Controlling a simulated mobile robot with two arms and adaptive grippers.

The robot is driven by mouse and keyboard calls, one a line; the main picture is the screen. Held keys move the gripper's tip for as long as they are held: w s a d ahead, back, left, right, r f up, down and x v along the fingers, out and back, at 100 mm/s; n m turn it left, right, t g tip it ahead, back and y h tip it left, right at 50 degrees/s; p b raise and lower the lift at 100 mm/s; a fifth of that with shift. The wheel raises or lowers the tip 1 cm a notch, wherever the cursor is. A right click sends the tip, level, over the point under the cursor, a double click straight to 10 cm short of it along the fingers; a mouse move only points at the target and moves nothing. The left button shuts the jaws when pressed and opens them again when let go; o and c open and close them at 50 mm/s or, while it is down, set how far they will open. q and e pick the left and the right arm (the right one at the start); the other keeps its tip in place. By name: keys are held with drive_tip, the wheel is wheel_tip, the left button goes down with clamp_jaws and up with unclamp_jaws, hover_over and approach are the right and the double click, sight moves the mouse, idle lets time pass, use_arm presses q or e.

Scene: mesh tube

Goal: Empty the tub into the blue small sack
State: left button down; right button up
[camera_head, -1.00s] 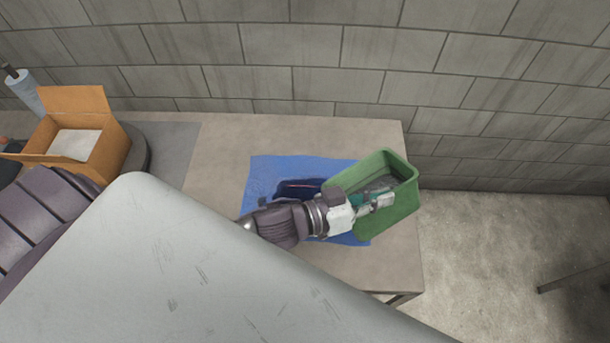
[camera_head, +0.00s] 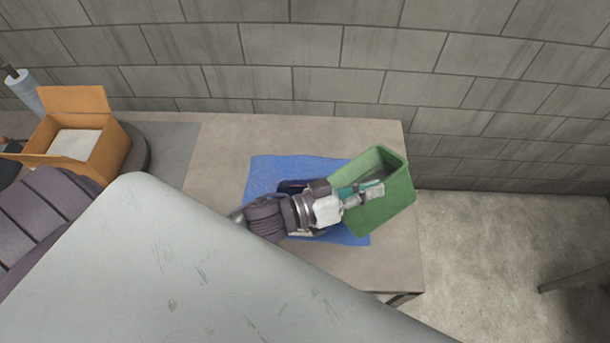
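The green tub (camera_head: 388,208) is at the right end of the table, tilted with its open top toward the left and over the right part of the blue sack. My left gripper (camera_head: 366,192) appears shut on the tub's near rim. Only part of the tub's inside shows, and I cannot make out its contents. The blue small sack (camera_head: 268,172) lies spread on the table, with a dark opening partly hidden behind my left wrist. My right gripper is not in view.
The table (camera_head: 225,150) has bare room left of the sack. An open cardboard box (camera_head: 108,150) stands at the left, with a blue-grey roll (camera_head: 25,90) behind it. A block wall (camera_head: 300,50) runs along the back. My pale arm link hides the front.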

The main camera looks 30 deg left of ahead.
use_arm(q)
drive_tip(key=shift+a+r, duration=0.1)
drive_tip(key=shift+r, duration=0.05)
drive_tip(key=shift+w+a+r+n+t, duration=0.15)
drive_tip(key=shift+a+r+n+t, duration=0.15)
drive_tip(key=shift+a+r+n, duration=0.25)
drive_tip(key=a+n+t+h+b, duration=0.1)
drive_tip(key=a+n+t+b, duration=0.2)
drive_tip(key=b, duration=0.6)
drive_tip(key=shift+w+a+r+n+h, duration=0.35)
drive_tip(key=shift+a+n, duration=0.8)
drive_tip(key=shift+a, duration=0.5)
idle(0.8)
drive_tip(key=shift+d+f, duration=0.1)
drive_tip(key=shift+d, duration=0.2)
drive_tip(key=shift+a, duration=0.1)
idle(0.4)
